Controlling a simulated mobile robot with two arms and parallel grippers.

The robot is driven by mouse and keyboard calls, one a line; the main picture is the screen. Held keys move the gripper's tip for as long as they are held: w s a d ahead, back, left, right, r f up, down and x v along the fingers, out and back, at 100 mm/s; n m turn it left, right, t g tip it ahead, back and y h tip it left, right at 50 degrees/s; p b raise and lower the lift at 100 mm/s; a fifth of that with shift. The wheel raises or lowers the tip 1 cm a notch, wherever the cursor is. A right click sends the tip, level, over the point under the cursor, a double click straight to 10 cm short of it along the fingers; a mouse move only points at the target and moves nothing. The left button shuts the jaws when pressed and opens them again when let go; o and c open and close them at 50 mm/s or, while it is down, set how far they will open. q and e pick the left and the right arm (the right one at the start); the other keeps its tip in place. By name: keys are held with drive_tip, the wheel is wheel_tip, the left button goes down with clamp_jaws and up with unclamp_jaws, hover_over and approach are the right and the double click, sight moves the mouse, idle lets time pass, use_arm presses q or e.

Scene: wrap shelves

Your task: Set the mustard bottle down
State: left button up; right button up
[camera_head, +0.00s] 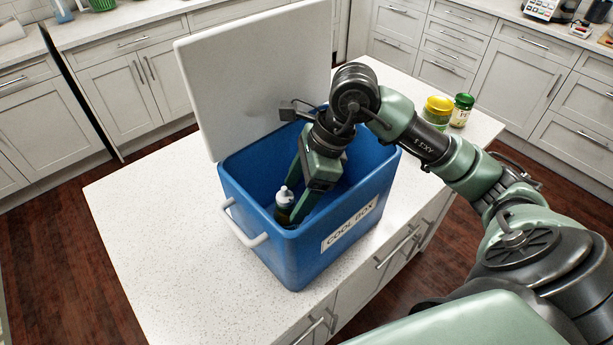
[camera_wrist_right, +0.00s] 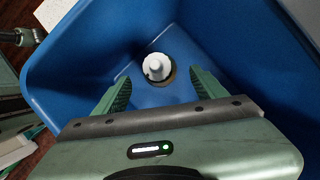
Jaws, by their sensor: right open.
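A bottle with a white cap (camera_head: 284,196) stands upright inside the blue cool box (camera_head: 305,262), close to its near left corner. My right gripper (camera_head: 297,196) reaches down into the box with its fingers at the bottle. In the right wrist view the bottle's white cap (camera_wrist_right: 157,67) lies ahead of the two green fingers (camera_wrist_right: 158,90), which are spread apart with a gap on each side. The gripper is open. The lower part of the bottle is hidden by the box wall. My left gripper is not in view.
The box's white lid (camera_head: 255,75) stands open at the back. A yellow-lidded jar (camera_head: 437,112) and a green-lidded jar (camera_head: 462,110) stand at the counter's far right. The white countertop (camera_head: 160,230) left of the box is clear.

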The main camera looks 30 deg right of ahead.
drive_tip(key=v, duration=0.6)
drive_tip(key=shift+r+b, duration=0.25)
drive_tip(key=shift+b, duration=0.1)
